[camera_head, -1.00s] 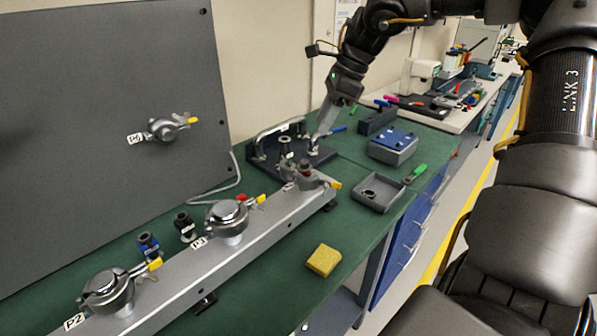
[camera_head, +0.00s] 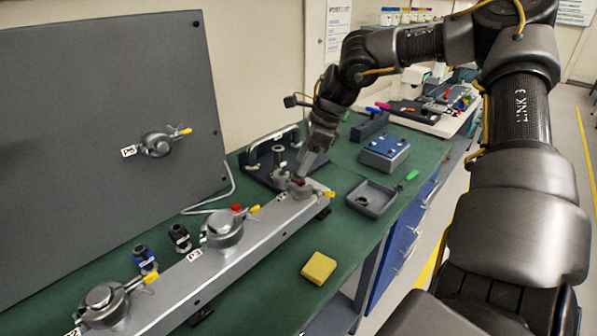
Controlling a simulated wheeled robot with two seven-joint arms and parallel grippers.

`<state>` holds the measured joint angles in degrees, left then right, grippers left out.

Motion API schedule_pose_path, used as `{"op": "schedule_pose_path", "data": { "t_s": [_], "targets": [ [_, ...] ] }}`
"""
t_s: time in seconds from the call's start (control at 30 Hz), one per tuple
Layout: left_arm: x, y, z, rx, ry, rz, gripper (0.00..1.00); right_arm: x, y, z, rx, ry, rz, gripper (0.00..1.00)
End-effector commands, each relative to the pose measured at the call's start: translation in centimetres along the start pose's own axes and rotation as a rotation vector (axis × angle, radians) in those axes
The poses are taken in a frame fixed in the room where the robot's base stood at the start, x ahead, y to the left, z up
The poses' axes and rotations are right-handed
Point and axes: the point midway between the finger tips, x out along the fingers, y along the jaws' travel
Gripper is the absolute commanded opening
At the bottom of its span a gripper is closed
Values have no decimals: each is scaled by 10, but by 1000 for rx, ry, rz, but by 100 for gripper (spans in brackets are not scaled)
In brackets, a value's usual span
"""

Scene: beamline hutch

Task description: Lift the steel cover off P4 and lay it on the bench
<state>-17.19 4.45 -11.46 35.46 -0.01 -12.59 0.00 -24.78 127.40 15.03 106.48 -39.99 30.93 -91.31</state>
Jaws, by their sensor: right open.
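My right gripper (camera_head: 303,170) reaches in from the right, pointing down, open, just above the flange port (camera_head: 300,189) at the far end of the rail. Its fingertips are close to that port's top; whether they touch it is unclear. A round steel-covered port (camera_head: 157,145) with a yellow-tipped clamp sits on the grey upright panel; its small label is hard to read. Two more steel-capped ports stand on the rail, one in the middle (camera_head: 224,229) and one at the near left (camera_head: 105,303). I cannot read a P4 label for certain. My left gripper is not in view.
The green bench (camera_head: 270,284) carries the metal rail (camera_head: 262,236), a yellow sponge (camera_head: 319,268), a grey tray (camera_head: 371,198), a blue-topped box (camera_head: 385,152) and a dark handled stand (camera_head: 262,170). Bare bench lies around the sponge.

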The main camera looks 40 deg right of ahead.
Motion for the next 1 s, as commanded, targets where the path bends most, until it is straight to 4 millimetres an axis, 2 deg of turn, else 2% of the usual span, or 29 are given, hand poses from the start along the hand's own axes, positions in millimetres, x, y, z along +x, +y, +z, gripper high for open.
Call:
{"op": "schedule_pose_path", "data": {
  "t_s": [0.2,0.43,0.7,1.0],
  "targets": [
    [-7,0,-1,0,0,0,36,22,1,0,-1,1,2,46],
    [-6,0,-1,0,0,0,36,23,0,0,-1,0,0,46],
    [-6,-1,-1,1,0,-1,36,23,0,0,-1,0,0,12],
    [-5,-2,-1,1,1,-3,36,21,0,1,-2,0,-1,12]
  ]
}}
